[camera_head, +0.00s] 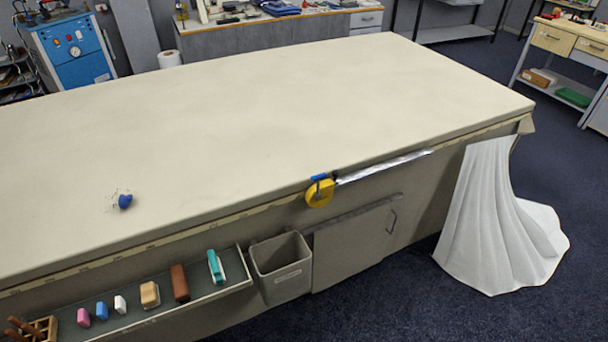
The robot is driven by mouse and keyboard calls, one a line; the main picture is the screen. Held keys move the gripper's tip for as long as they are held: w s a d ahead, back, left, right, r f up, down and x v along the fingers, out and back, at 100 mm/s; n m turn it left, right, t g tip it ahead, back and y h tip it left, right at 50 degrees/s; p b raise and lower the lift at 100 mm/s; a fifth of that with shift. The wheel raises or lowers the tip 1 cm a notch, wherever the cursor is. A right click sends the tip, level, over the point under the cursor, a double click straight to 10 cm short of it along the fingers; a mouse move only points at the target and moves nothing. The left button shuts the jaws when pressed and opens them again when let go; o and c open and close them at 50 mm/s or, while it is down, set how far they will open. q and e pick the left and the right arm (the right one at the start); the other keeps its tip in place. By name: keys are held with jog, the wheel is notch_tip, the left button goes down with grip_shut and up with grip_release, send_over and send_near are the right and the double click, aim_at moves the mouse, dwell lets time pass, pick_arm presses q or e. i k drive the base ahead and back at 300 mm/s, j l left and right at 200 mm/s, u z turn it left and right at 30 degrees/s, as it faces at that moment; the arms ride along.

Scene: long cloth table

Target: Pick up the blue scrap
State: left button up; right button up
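A small blue scrap (125,201) lies on the left part of the long cream cloth table (270,110), not far from its front edge. Small dark specks or thread bits lie around its left side. Neither of my grippers shows in the head view.
A shelf (205,300) on the table's front holds several small blocks and a teal tool. A grey bin (281,267) hangs beside it. A yellow tape measure (320,191) sits at the front edge. White cloth (500,225) drapes at the right. The tabletop is otherwise clear.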

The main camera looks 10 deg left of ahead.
aim_at(124, 201)
jog(key=u, duration=1.5)
jog(key=i+j, duration=0.1)
jog(key=j, duration=0.3)
jog(key=i+j, duration=0.1)
jog(key=j, duration=0.3)
jog(key=i+j, duration=0.15)
jog(key=j, duration=0.25)
